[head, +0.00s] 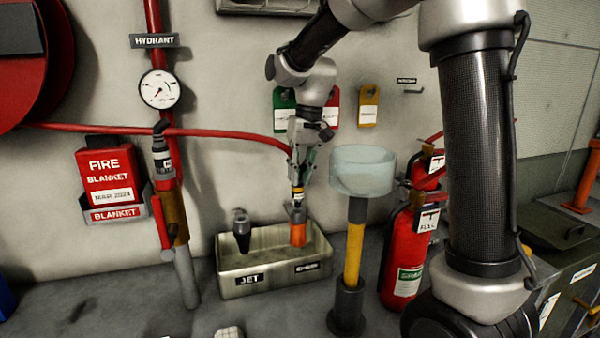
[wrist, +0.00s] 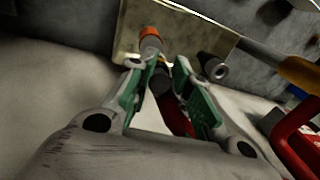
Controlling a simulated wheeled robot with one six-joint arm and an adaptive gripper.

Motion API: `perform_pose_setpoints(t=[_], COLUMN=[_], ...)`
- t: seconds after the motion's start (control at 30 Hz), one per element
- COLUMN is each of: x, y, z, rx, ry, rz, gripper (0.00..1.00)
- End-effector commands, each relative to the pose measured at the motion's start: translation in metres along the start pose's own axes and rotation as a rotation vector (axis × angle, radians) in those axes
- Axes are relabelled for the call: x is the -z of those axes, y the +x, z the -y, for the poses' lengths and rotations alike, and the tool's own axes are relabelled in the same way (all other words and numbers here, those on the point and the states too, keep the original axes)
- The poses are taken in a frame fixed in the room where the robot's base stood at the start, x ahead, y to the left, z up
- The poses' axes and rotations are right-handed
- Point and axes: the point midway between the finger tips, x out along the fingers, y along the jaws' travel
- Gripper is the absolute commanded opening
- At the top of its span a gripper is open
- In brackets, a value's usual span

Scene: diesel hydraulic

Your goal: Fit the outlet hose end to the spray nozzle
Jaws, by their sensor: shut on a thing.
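My gripper (head: 300,172) points down over the tray and is shut on the end of the red outlet hose (head: 225,132). The hose end (head: 298,194), with a yellowish band, sticks out below the fingers. The orange spray nozzle (head: 298,236) stands upright in the right part of the tray, directly below the hose end. Whether the two touch or a small gap remains, I cannot tell. In the wrist view the red hose (wrist: 172,115) passes between the green finger pads of my gripper (wrist: 165,72), and the orange nozzle (wrist: 150,33) shows beyond the tips. The fingers partly hide the hose end.
The dark jet nozzle (head: 242,232) stands in the left part of the metal tray (head: 240,287). A yellow post with a pale bowl (head: 362,170) stands close right of the tray, with red extinguishers (head: 405,255) beyond. The hydrant pipe (head: 180,215) with gauge (head: 160,89) is left.

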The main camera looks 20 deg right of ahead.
Motion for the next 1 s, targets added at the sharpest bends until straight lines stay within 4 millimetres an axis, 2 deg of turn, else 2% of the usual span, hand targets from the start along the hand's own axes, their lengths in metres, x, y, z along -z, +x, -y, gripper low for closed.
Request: perform_pose_setpoints(t=[1.0], x=[-0.001], y=[0.022], z=[-0.003], rx=[0.000], ry=[0.000], rz=[0.001], gripper=[0.00])
